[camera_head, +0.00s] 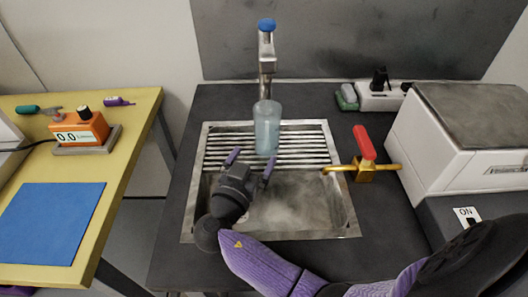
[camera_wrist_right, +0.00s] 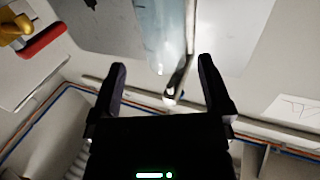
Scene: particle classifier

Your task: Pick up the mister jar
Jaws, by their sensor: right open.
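The mister jar (camera_head: 266,130) is a translucent pale blue cylinder. It stands upright on the slatted drain rack at the back of the sink, in front of the tap. My right gripper (camera_head: 251,161) is open and empty over the sink, just in front of the jar's lower part, with its fingers pointing towards it. In the right wrist view the jar (camera_wrist_right: 163,35) lies ahead of the open gripper (camera_wrist_right: 161,64), roughly in line with the gap, beyond the fingertips. My left gripper is not in view.
The tap (camera_head: 266,50) with a blue top rises close behind the jar. A brass valve with a red handle (camera_head: 364,143) is right of the sink (camera_head: 300,215). A white box (camera_head: 470,150) stands farther right. The yellow table (camera_head: 125,180) at left holds an orange meter (camera_head: 80,132).

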